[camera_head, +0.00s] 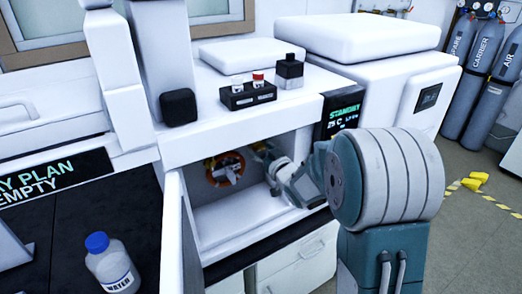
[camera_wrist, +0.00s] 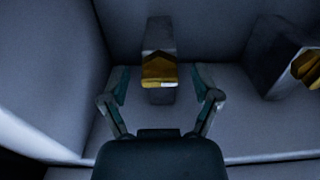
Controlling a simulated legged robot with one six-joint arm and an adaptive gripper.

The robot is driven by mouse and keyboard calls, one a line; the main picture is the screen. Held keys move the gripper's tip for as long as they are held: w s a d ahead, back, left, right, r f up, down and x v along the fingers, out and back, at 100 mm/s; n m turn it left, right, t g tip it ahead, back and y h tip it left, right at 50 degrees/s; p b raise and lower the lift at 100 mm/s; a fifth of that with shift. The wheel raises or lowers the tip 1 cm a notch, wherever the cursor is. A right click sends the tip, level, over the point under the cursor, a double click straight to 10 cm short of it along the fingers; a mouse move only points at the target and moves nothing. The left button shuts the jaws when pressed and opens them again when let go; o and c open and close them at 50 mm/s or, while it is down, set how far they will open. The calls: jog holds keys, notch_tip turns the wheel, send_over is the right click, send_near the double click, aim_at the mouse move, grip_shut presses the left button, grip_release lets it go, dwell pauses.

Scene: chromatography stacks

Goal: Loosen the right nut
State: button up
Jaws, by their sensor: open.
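In the wrist view, a brass nut (camera_wrist: 158,77) sits on a grey block and shows between the spread fingers of my gripper (camera_wrist: 161,80). The gripper is open, with a gap on each side of the nut; no contact shows. A second brass nut (camera_wrist: 307,67) sits on another grey block at the right edge, partly cut off. I cannot tell from the views alone which one the task calls right. In the head view, my gripper (camera_head: 262,152) reaches into the open white compartment from the right; the nuts are too small or hidden to make out there.
An orange ring (camera_head: 212,177) shows inside the compartment, left of my gripper. White walls (camera_head: 236,205) close around the workspace. A black vial holder (camera_head: 247,97) stands on top. A water bottle (camera_head: 110,268) stands on the dark bench at the left.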

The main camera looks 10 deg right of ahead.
jog(key=c, duration=1.1)
jog(key=shift+n, duration=0.4)
jog(key=n, duration=0.3)
jog(key=shift+n, duration=0.4)
jog(key=n, duration=0.4)
jog(key=shift+n, duration=0.3)
jog(key=n, duration=0.8)
jog(key=shift+f+n, duration=0.1)
jog(key=shift+n, duration=0.2)
